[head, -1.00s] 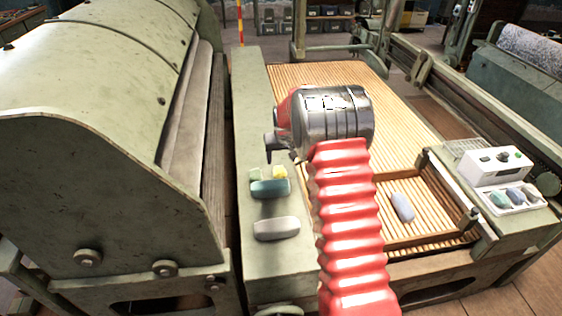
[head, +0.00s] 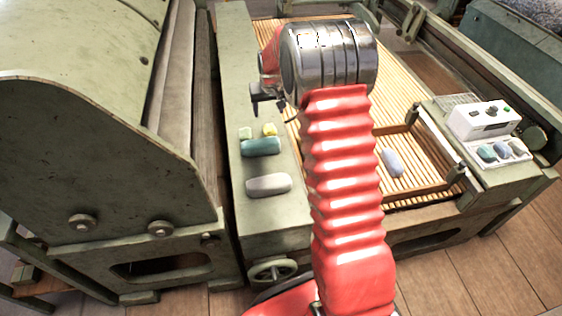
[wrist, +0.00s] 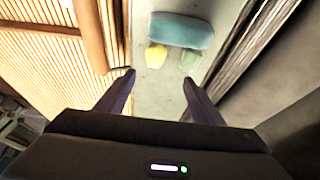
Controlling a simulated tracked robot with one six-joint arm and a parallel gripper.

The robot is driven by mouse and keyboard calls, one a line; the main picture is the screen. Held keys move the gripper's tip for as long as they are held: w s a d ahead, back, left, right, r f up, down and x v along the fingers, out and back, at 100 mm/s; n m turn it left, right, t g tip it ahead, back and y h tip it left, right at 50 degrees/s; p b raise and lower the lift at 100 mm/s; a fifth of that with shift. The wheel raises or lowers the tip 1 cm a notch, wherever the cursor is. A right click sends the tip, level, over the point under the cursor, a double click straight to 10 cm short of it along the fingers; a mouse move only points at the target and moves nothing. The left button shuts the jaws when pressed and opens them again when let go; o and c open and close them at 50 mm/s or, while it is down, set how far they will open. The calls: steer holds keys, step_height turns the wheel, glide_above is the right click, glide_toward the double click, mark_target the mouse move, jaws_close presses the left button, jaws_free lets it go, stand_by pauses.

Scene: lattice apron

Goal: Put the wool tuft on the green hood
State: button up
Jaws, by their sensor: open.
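The green hood (head: 75,130) is the large curved cover filling the left of the head view. A small yellow tuft (head: 270,130) and a small pale green tuft (head: 245,133) lie on the grey-green ledge (head: 250,217), beside a teal block (head: 262,147). I cannot tell which piece is the wool tuft. My gripper (head: 266,97) is open and empty above the ledge, beyond these pieces in the head view. In the wrist view, the yellow tuft (wrist: 156,56) and pale green tuft (wrist: 190,61) show ahead of my open fingers (wrist: 158,82), apart from them.
A pale grey block (head: 268,185) lies on the ledge nearer me. A blue-grey piece (head: 392,163) lies on the slatted lattice (head: 410,110). At right stand a white control box (head: 482,119) and a tray (head: 518,151) of several coloured pieces.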

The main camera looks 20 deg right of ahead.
steer(key=s+a+r+n, duration=0.1)
steer(key=s+a+r, duration=0.3)
steer(key=s+r, duration=0.5)
steer(key=s+a+r, duration=0.4)
steer(key=s+r, duration=0.5)
steer(key=s+a+r, duration=0.1)
steer(key=s+a, duration=0.1)
steer(key=s, duration=1)
steer(key=s+a+n+t, duration=0.1)
steer(key=s+a, duration=0.2)
steer(key=s, duration=0.9)
steer(key=shift+s+r+y, duration=0.35)
steer(key=shift+y, duration=0.05)
